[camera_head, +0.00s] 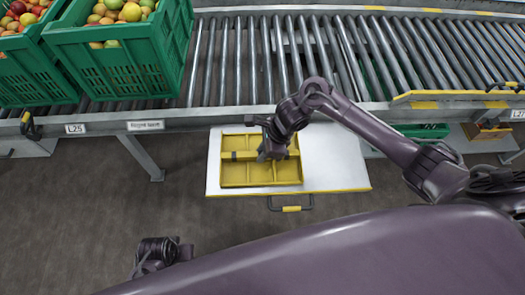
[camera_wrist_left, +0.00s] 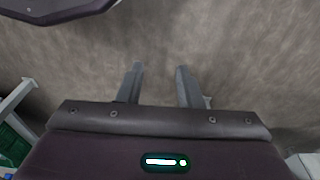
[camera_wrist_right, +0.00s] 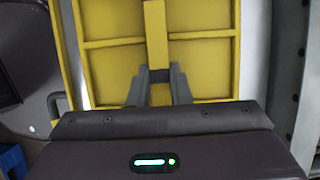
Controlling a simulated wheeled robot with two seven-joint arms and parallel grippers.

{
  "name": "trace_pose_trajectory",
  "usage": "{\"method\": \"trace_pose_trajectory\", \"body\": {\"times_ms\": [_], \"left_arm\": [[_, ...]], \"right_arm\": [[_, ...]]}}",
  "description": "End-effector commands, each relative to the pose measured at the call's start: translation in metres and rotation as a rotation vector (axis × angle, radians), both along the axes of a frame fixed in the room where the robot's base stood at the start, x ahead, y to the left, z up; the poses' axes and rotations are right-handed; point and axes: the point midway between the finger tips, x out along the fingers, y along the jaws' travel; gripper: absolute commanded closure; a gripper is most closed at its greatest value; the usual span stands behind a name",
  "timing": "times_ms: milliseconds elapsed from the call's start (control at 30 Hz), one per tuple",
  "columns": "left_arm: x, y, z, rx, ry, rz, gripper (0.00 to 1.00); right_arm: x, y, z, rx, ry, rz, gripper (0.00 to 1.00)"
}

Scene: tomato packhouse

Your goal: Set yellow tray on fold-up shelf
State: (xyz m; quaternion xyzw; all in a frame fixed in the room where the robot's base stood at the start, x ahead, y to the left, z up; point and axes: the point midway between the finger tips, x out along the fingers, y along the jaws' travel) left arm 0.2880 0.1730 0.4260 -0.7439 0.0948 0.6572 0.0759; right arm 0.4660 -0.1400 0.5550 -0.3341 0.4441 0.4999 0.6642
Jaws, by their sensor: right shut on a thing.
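The yellow tray (camera_head: 234,175) has several compartments and lies over the left part of the white fold-up shelf (camera_head: 335,165). The shelf has a yellow front edge and a handle below it. My right gripper (camera_head: 265,152) is at the tray's middle, shut on its central bar. In the right wrist view the fingers (camera_wrist_right: 159,82) close on the yellow bar (camera_wrist_right: 157,35). Whether the tray's underside touches the shelf is hard to tell. My left gripper (camera_wrist_left: 158,82) is open and empty above the floor, with its fingers apart.
A roller conveyor (camera_head: 300,60) runs behind the shelf. Green crates (camera_head: 120,65) of tomatoes stand on it at the left. A folded yellow-edged shelf part (camera_head: 450,97) is at the right. The shelf's right half is bare.

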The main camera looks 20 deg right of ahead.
Motion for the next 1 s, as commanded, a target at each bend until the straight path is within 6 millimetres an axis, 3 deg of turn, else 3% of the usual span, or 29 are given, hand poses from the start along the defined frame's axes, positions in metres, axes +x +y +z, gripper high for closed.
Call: {"method": "trace_pose_trajectory", "body": {"times_ms": [233,267,433,800,867,1000], "left_arm": [[0.001,-0.001,0.005,0.000,0.004,-0.003,0.67],[0.001,-0.001,0.007,0.000,0.003,-0.003,0.67],[0.003,-0.002,0.010,-0.001,-0.003,-0.003,0.67],[0.002,-0.002,0.010,-0.002,-0.004,-0.003,0.67],[-0.002,0.001,-0.002,0.001,0.002,0.000,0.67],[-0.004,0.004,-0.016,0.003,-0.002,0.006,0.67]], "right_arm": [[0.000,0.000,-0.002,0.000,0.000,0.001,1.00],[0.000,0.000,-0.002,0.000,0.000,0.001,0.81],[0.000,0.000,-0.002,0.000,0.000,0.001,0.61],[0.000,0.000,0.001,0.000,0.000,0.000,0.61],[0.000,0.000,0.003,0.000,0.000,0.000,0.61],[-0.002,-0.011,0.030,-0.004,-0.006,0.004,0.61]]}}
